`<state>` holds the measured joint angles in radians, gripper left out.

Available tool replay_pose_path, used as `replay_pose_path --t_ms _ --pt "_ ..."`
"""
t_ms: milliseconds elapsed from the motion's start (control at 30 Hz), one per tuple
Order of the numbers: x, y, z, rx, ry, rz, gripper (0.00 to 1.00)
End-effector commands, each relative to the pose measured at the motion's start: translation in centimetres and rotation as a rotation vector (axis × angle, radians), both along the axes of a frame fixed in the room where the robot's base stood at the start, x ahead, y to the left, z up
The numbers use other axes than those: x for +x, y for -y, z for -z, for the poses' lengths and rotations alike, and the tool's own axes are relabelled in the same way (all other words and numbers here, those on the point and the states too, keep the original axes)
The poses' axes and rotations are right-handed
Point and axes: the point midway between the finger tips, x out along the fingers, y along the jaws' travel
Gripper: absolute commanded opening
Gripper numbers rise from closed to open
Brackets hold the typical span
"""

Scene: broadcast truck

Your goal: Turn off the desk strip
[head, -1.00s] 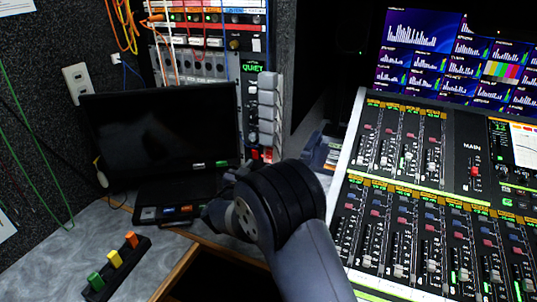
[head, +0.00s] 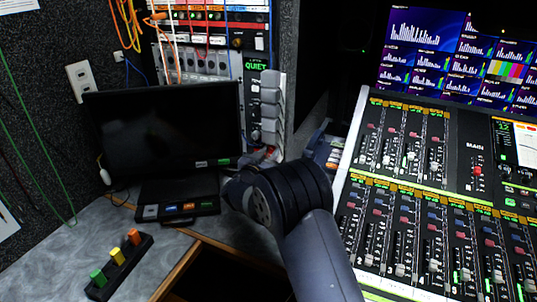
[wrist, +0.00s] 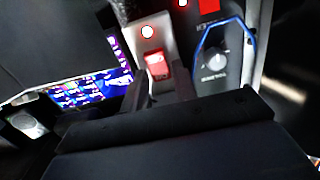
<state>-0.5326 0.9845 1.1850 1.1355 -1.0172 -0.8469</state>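In the head view my dark wrist hides the gripper and most of the lower panel.
A knob with a blue outline (wrist: 214,60) is right of the switch. In the head view a dark monitor (head: 160,130) stands left of my arm, a block with green, yellow and orange pieces (head: 119,262) lies on the desk, and a mixing console (head: 430,200) fills the right.

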Motion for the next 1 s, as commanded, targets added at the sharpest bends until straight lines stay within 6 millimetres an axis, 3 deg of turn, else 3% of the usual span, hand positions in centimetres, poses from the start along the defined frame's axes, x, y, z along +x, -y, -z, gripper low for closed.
replay_pose_path --t_ms 333,1000 --pt "0.0 0.0 0.0 0.0 0.0 0.0 0.0" --pt "-0.1 0.0 1.4 -0.079 0.22 0.001 0.0"
